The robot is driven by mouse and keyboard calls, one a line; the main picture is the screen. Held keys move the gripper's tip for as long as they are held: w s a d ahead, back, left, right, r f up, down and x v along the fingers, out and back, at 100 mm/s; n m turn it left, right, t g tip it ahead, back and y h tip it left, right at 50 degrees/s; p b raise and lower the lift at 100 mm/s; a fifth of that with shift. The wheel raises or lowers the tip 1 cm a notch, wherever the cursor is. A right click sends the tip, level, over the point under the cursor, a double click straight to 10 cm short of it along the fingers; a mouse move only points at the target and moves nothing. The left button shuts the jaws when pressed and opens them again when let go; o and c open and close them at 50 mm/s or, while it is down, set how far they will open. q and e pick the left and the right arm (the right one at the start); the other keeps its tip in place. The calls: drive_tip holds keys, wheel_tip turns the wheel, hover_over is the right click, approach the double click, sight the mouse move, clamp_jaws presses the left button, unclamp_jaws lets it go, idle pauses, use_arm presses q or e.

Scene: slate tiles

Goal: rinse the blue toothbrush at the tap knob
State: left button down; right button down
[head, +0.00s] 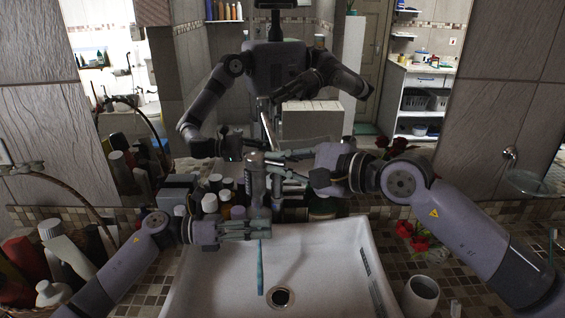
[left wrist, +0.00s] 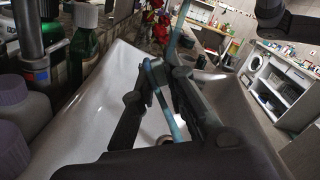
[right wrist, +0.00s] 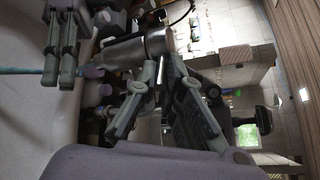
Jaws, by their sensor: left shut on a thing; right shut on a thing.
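The blue toothbrush (head: 260,268) hangs upright from my left gripper (head: 262,228), over the basin just in front of the tap. In the left wrist view the toothbrush (left wrist: 160,95) is held between the shut fingers. The metal tap (head: 257,185) stands at the sink's back edge. My right gripper (head: 285,166) reaches in from the right to the top of the tap and is shut on the tap knob (right wrist: 173,70), which is partly hidden by the fingers. In the right wrist view the tap body (right wrist: 128,52) lies beside my left gripper (right wrist: 64,45). I see no clear water stream.
The white sink (head: 215,280) has a dark drain (head: 280,298) and is otherwise empty. Bottles crowd behind the tap, and more bottles (head: 65,245) stand at left. A white cup (head: 421,296) and red flowers (head: 412,235) are at right. A mirror behind reflects me.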

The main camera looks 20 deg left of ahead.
drive_tip(key=c, duration=1.7)
unclamp_jaws()
drive_tip(key=shift+d, duration=0.15)
drive_tip(key=v, duration=1.1)
drive_tip(key=shift+d, duration=0.35)
drive_tip(key=shift+s+r, duration=0.1)
drive_tip(key=shift+r, duration=0.05)
